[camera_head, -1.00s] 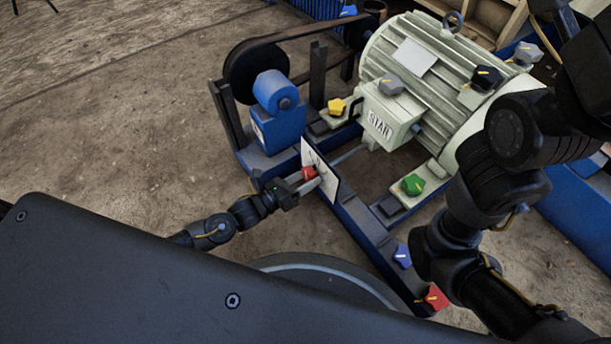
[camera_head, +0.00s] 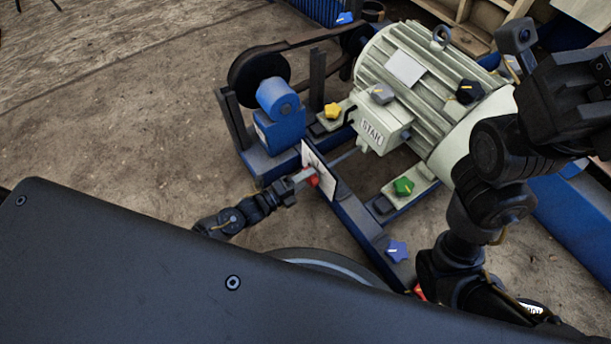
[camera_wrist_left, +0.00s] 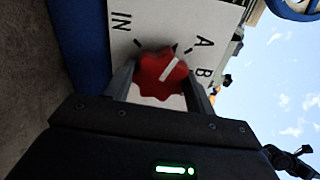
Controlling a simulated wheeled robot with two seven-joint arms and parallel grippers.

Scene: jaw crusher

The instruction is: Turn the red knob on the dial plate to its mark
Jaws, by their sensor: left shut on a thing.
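The red knob (camera_wrist_left: 162,75) is a lobed knob with a white pointer line, on the white dial plate (camera_wrist_left: 140,18). In the left wrist view its line slants toward the upper right, on the side of the letter A. The plate carries IN, A, B and dark tick marks. My left gripper (camera_wrist_left: 160,84) is shut on the knob, a finger on each side. In the head view, the left gripper (camera_head: 303,178) reaches the upright plate (camera_head: 322,172), and the knob (camera_head: 313,181) shows only partly beside the fingers. My right arm stands at the right; its fingertips are not clear.
A pale motor (camera_head: 430,80) with a STAR box (camera_head: 380,128) stands behind the plate on a blue frame (camera_head: 365,225). Yellow (camera_head: 332,111), green (camera_head: 403,187) and blue (camera_head: 397,251) knobs sit around it. A blue bearing block (camera_head: 280,125) is left of the plate. Bare ground lies left.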

